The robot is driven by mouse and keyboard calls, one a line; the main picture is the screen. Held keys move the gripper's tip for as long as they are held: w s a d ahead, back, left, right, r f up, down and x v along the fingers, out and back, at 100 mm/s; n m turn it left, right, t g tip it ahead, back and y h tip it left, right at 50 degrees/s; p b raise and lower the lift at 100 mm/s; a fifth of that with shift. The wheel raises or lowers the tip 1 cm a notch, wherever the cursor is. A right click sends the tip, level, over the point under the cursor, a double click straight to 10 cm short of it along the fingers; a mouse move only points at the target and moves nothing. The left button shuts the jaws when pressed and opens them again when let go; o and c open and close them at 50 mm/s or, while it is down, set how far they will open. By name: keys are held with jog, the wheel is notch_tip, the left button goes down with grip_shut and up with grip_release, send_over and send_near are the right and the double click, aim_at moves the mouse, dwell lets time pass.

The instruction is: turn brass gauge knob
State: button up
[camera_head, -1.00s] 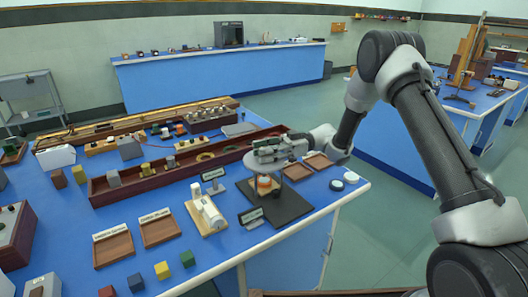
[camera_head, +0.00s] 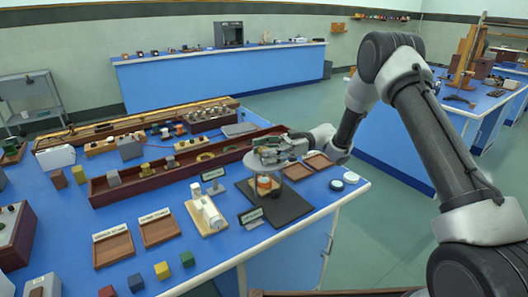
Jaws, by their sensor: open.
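A gauge-like stand with a dark base plate (camera_head: 286,213) sits near the right front corner of the blue bench. On it are a grey round disc (camera_head: 284,172) and, below the disc, a small orange and white part (camera_head: 264,186). I cannot make out a separate brass knob; it may be hidden by my gripper or too small to tell. My gripper (camera_head: 265,154) is at the disc's rear left edge, just above it, with its fingers pointing left. It is open; I cannot tell whether it touches anything.
A long wooden tray (camera_head: 135,189) lies behind the stand. A white device on a wooden base (camera_head: 213,225) and small sign cards (camera_head: 251,216) stand close by on the left. Two shallow wooden trays (camera_head: 319,160) and white round caps (camera_head: 351,178) are to the right.

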jog(key=v, duration=1.1)
jog(key=shift+d, duration=0.35)
jog(key=shift+w, duration=0.1)
